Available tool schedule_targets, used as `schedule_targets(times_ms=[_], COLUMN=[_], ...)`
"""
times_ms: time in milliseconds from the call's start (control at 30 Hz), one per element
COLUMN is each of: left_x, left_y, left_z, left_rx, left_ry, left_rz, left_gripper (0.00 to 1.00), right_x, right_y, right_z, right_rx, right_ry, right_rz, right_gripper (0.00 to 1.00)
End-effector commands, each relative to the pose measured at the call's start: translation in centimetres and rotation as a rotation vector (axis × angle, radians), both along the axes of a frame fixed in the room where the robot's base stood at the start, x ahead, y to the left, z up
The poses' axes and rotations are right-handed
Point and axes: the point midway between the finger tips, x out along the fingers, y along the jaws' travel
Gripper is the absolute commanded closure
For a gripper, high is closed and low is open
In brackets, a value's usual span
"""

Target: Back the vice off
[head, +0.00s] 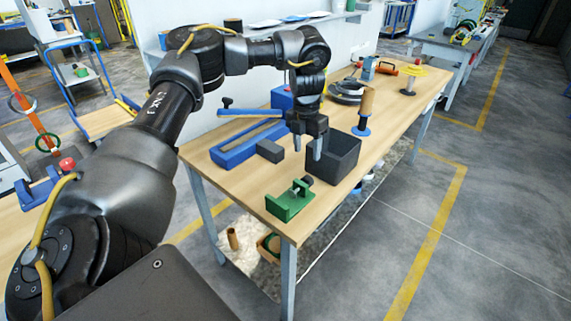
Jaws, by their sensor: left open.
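A small green vice-like fixture (289,203) with a dark screw or knob at its back sits near the front corner of the wooden table. I cannot tell whether its jaws hold anything. My left gripper (308,148) points down above the table, behind the green fixture and apart from it. Its two fingers are spread and nothing shows between them. A long blue fixture (232,155) with a dark-knobbed post lies left of the gripper; I cannot tell its exact function. My right gripper is out of view.
A dark open bin (334,158) stands just right of my left gripper. A grey block (270,151) lies to its left. The table's front edge (330,210) is close to the green fixture.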

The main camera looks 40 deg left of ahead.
Motion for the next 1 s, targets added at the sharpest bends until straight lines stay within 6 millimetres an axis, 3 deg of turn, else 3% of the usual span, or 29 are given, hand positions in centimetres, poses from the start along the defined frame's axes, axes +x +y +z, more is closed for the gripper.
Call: schedule_targets(times_ms=[233, 700, 1000], left_x=[-0.2, -0.3, -0.2], left_y=[0.0, -0.5, -0.5], left_z=[-1.8, -9.7, -10.8], left_rx=[-0.002, -0.001, 0.001], left_ry=[0.004, 0.002, 0.0], left_rz=[0.002, 0.005, 0.005], left_gripper=[0.44, 0.44, 0.44], right_x=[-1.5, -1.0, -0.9], right_y=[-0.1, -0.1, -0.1], right_z=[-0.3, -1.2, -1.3], right_rx=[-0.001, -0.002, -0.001], right_ry=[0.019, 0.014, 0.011], right_rz=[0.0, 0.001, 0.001], right_gripper=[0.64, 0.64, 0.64])
